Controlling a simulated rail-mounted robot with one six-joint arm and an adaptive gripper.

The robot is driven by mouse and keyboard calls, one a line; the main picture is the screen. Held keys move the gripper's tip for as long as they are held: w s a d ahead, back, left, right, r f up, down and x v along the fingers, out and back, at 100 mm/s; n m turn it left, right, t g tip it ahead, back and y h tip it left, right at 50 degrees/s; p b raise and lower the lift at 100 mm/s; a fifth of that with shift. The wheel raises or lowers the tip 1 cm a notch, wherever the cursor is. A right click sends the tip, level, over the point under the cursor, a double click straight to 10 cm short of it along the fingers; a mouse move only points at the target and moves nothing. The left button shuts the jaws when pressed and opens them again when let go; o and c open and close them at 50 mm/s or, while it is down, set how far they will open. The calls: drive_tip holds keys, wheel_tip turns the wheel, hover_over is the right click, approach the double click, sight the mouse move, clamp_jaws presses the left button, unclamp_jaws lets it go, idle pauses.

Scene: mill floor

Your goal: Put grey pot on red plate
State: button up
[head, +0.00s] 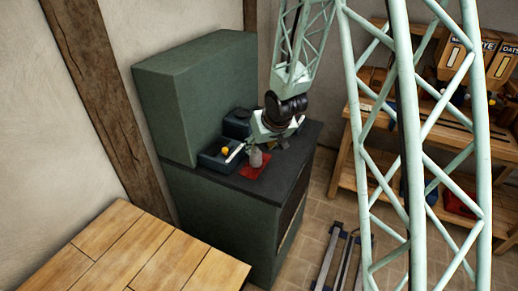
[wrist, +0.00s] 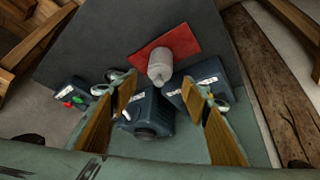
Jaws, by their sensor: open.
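The grey pot (head: 256,158) stands on the red plate (head: 250,174) on the dark cabinet top. In the wrist view the pot (wrist: 160,65) appears upright, with its base over the near part of the red plate (wrist: 188,37). My gripper (head: 263,146) is above the cabinet top, close to the pot. In the wrist view my gripper (wrist: 160,80) is open, one finger to each side of the pot in the picture, with visible gaps. Nothing is held. The pot's underside is hidden.
Dark blue boxes (wrist: 146,110) with white labels stand close to the plate. One box (head: 214,157) has a yellow ball at it. A small box with red and green buttons (wrist: 72,94) lies at left. A tall green housing (head: 195,95) rises behind. The cabinet top beyond the plate is clear.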

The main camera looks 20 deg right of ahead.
drive_tip(key=shift+v, duration=1.2)
drive_tip(key=shift+r, duration=0.15)
drive_tip(key=s+d+r+g+h, duration=0.1)
drive_tip(key=s+d+r, duration=0.1)
drive_tip(key=s+r, duration=1.7)
drive_tip(key=s+a+r, duration=0.1)
drive_tip(key=s+r, duration=0.2)
drive_tip(key=s, duration=0.6)
drive_tip(key=s+r+g, duration=0.1)
drive_tip(key=s+r, duration=0.2)
drive_tip(key=s, duration=0.7)
drive_tip(key=s+a+r+m, duration=0.1)
drive_tip(key=s+r, duration=0.2)
drive_tip(key=s, duration=0.7)
drive_tip(key=shift+a+r+g, duration=0.3)
drive_tip(key=shift+s, duration=0.15)
